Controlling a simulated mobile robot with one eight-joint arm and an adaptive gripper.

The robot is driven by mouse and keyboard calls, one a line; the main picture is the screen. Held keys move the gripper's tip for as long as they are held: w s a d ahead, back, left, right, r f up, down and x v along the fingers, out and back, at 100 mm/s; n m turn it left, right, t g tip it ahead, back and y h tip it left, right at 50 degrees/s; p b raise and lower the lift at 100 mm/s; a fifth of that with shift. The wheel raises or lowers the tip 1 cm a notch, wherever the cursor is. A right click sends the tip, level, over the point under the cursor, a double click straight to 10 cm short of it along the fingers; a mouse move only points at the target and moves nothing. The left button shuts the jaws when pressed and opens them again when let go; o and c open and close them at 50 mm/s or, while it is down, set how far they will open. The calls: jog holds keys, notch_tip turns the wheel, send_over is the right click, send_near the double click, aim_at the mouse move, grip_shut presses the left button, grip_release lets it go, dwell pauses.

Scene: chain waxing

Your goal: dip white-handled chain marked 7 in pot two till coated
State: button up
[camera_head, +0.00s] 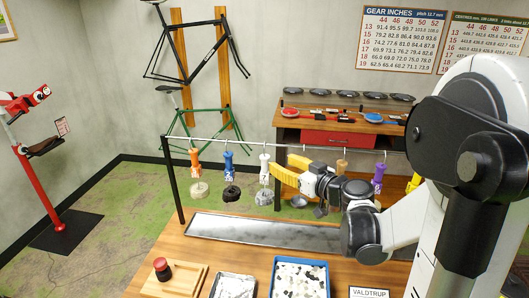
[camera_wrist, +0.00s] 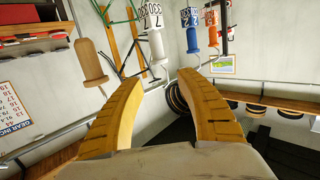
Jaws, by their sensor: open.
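The white-handled chain (camera_head: 264,166) hangs from the rail on the bench, with a pale coiled chain below its handle. In the wrist view the white handle (camera_wrist: 156,46) hangs ahead of my gripper (camera_wrist: 163,77), between the fingertip directions, with a tag beside it that appears to read 7. My gripper (camera_head: 291,170) is open, its yellow fingers just right of the white handle in the head view and apart from it. Nothing is between the fingers. I cannot make out any pot in either view.
Orange (camera_head: 194,162), blue (camera_head: 228,161), tan (camera_head: 342,164) and purple (camera_head: 378,176) handles hang along the same rail (camera_head: 225,142). A long metal tray (camera_head: 250,231) lies below. A blue tray (camera_head: 300,260) and a wooden block with a red-black knob (camera_head: 161,269) stand in front.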

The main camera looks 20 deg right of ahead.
aim_at(266, 156)
jog(key=x, duration=0.8)
jog(key=shift+w+b, duration=0.3)
jog(key=shift+w+f+b, duration=0.15)
jog(key=shift+f+b, duration=0.35)
jog(key=shift+f, duration=0.1)
jog(key=shift+w+f+b, duration=0.15)
jog(key=shift+f+b, duration=0.35)
jog(key=shift+f, duration=0.05)
jog(key=shift+f+b, duration=0.55)
jog(key=shift+s, duration=0.1)
grip_shut()
jog(key=shift+r+p, duration=1.1)
jog(key=shift+r, duration=0.45)
jog(key=shift+f, duration=0.1)
